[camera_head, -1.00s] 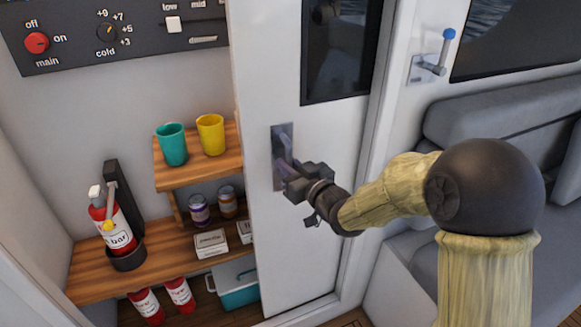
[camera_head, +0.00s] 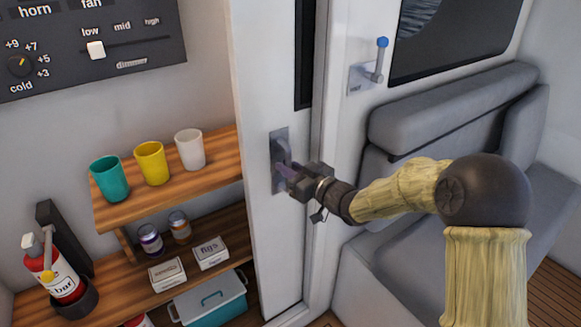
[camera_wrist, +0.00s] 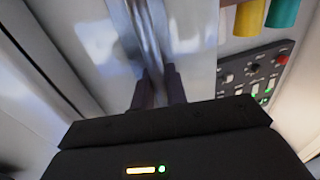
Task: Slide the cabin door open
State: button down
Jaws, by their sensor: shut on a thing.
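The white cabin door (camera_head: 262,70) stands upright in the middle of the head view, with a dark window strip (camera_head: 304,55) in its upper part. A metal handle plate (camera_head: 280,150) is fixed on the door. My gripper (camera_head: 288,172) is at that plate, shut on the door's handle. In the wrist view my gripper's fingers (camera_wrist: 158,88) close around the shiny upright handle bar (camera_wrist: 147,35). The fingers hide part of the handle.
Left of the door are wooden shelves (camera_head: 215,160) with teal (camera_head: 109,178), yellow (camera_head: 151,164) and white (camera_head: 190,150) cups, a fire extinguisher (camera_head: 52,272) and a teal cooler (camera_head: 212,300). A control panel (camera_head: 95,45) hangs above. Right are a blue-tipped lever (camera_head: 378,62) and a grey seat (camera_head: 440,110).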

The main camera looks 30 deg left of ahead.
jog(key=shift+r, duration=0.15)
jog(key=c, duration=1.5)
grip_release()
jog(key=shift+a, duration=0.1)
jog(key=v, duration=1.7)
jog(key=shift+d, duration=0.2)
